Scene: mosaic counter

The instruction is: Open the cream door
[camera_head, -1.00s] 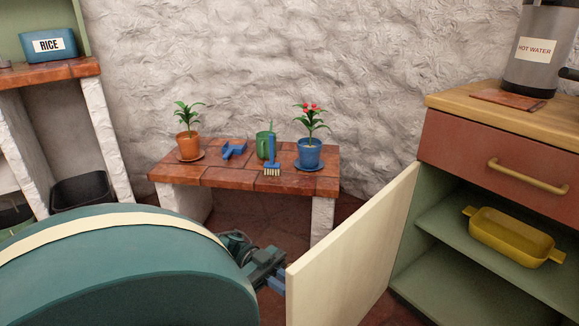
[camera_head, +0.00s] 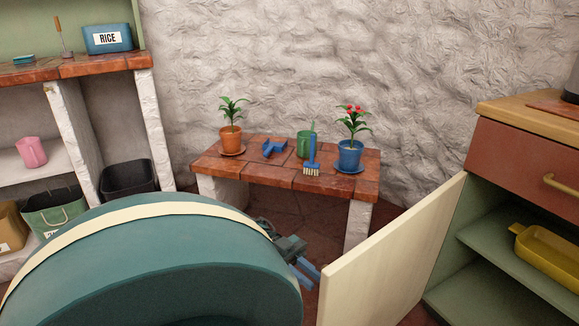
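The cream door (camera_head: 385,265) stands swung wide open from the green-sided cabinet (camera_head: 510,262) at the right, its hinge side against the cabinet front. My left gripper (camera_head: 308,272) is just left of the door's free edge. Its two blue fingers show with a gap between them, and nothing shows in the gap. My teal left arm fills the lower left and hides part of the floor. My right gripper is out of view.
A low tiled bench (camera_head: 290,180) with potted plants stands against the wall behind the door. The cabinet holds a yellow dish (camera_head: 550,258) on its shelf, below a red drawer (camera_head: 520,163). Shelves with bins and a RICE box (camera_head: 108,39) stand at the left.

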